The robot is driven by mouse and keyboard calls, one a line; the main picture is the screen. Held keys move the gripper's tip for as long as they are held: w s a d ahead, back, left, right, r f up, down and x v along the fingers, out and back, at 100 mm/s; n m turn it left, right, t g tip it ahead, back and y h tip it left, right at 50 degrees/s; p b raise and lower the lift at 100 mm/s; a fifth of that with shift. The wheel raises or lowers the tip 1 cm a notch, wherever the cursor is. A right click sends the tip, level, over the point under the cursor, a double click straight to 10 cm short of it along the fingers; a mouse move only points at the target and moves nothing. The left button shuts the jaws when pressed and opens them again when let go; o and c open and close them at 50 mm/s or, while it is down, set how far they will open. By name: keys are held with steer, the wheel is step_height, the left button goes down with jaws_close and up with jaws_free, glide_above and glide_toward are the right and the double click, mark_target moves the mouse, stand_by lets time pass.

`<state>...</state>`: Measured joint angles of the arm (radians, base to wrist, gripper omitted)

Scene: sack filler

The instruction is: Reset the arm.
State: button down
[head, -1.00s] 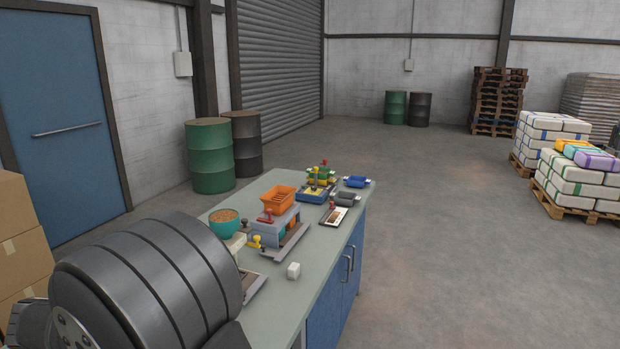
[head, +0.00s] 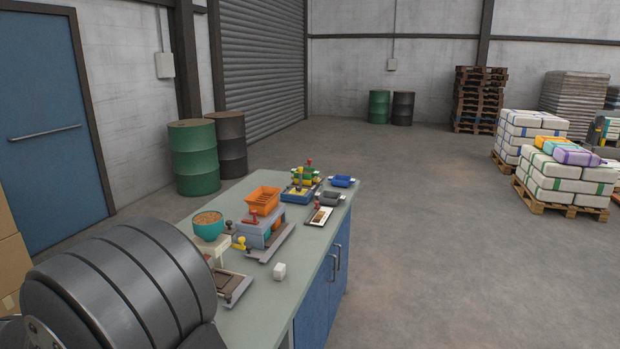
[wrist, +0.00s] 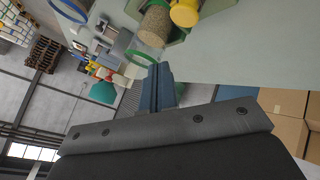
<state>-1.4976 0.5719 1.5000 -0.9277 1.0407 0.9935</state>
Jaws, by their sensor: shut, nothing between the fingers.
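My gripper (wrist: 160,85) shows in the wrist view, its two dark fingers together with nothing between them. The fingers stand out over the pale worktop (wrist: 240,40), and the wrist picture is turned well over. In the wrist view a tan, grainy cylinder (wrist: 155,25) and a yellow round piece (wrist: 185,12) lie near the fingertips, apart from them as far as I can tell. In the head view a thick grey link of my arm fills the lower left, and the gripper itself is out of that picture.
The bench (head: 307,255) carries an orange basket (head: 263,200), a teal bowl (head: 208,225), a white block (head: 279,271) and several stamps and trays. Drums (head: 194,157) stand behind it. Loaded pallets (head: 568,180) stand far right. The floor right of the bench is clear.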

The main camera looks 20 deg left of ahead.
steer(key=c, duration=0.8)
jaws_free()
steer(key=o, duration=0.7)
steer(key=shift+w+d+r+m+g+h, duration=0.15)
steer(key=shift+w+d+r+m+h, duration=0.1)
steer(key=shift+w+d+m, duration=0.3)
steer(key=shift+w+d+r+m+g+h, duration=0.15)
steer(key=shift+w+d+r+m+h, duration=0.15)
steer(key=shift+d, duration=0.4)
steer(key=shift+o, duration=0.5)
steer(key=w+d+r+m+g+h, duration=0.1)
steer(key=w+d+m+g, duration=0.1)
steer(key=d+m, duration=0.2)
steer(key=shift+d+r+g, duration=0.3)
steer(key=shift+d+r, duration=0.05)
steer(key=shift+d, duration=0.7)
steer(key=s+d+r+m+g, duration=0.1)
steer(key=d+r+m+g, duration=0.45)
steer(key=d, duration=0.25)
step_height(320, 180, down, 11)
steer(key=shift+s+d+r, duration=0.15)
steer(key=shift+s, duration=0.1)
step_height(320, 180, up, 10)
